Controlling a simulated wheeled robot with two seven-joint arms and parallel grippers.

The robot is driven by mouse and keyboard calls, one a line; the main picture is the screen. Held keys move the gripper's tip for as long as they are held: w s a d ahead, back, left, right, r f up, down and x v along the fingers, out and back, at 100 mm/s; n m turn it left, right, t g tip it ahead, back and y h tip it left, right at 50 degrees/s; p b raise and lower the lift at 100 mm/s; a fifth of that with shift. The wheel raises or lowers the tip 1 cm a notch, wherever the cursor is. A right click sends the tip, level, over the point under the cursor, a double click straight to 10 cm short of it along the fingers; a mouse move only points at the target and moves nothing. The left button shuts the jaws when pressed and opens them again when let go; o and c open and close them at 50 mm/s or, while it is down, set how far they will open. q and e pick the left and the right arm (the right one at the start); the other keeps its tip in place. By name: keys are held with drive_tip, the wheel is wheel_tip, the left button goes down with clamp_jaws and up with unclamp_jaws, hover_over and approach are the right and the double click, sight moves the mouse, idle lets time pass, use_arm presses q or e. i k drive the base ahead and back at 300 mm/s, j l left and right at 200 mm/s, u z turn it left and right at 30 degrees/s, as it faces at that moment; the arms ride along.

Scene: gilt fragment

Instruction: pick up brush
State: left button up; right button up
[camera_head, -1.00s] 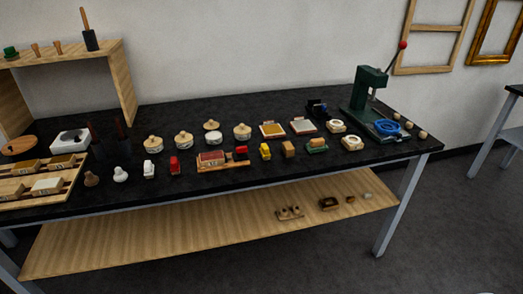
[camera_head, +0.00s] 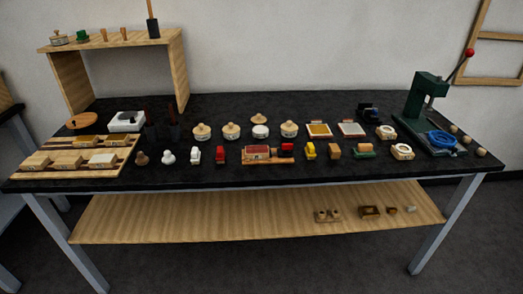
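I cannot pick out a brush for certain. A brown stick-like handle (camera_head: 149,9) stands upright in a dark cup (camera_head: 152,28) on top of the wooden shelf at the upper left; its lower end is hidden in the cup. Two dark upright items with thin dark-red handles, a left one (camera_head: 150,126) and a right one (camera_head: 174,128), stand on the black table beneath the shelf's right side. They are too small and dark to tell what they are. Neither of my grippers is in view.
The black table (camera_head: 300,178) carries trays of blocks, lidded pots, small coloured pieces and a green press (camera_head: 413,110) at the right. A wooden shelf (camera_head: 175,75) stands at the back left. A lower wooden shelf (camera_head: 200,220) holds several small items. Bare floor lies in front.

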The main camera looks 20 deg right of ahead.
sight(309, 151)
drive_tip(key=i+j+z, duration=0.1)
drive_tip(key=i+z, duration=0.25)
drive_tip(key=i+j+z, duration=0.25)
drive_tip(key=i+z, duration=0.15)
drive_tip(key=i+j+z, duration=0.35)
drive_tip(key=i, duration=0.1)
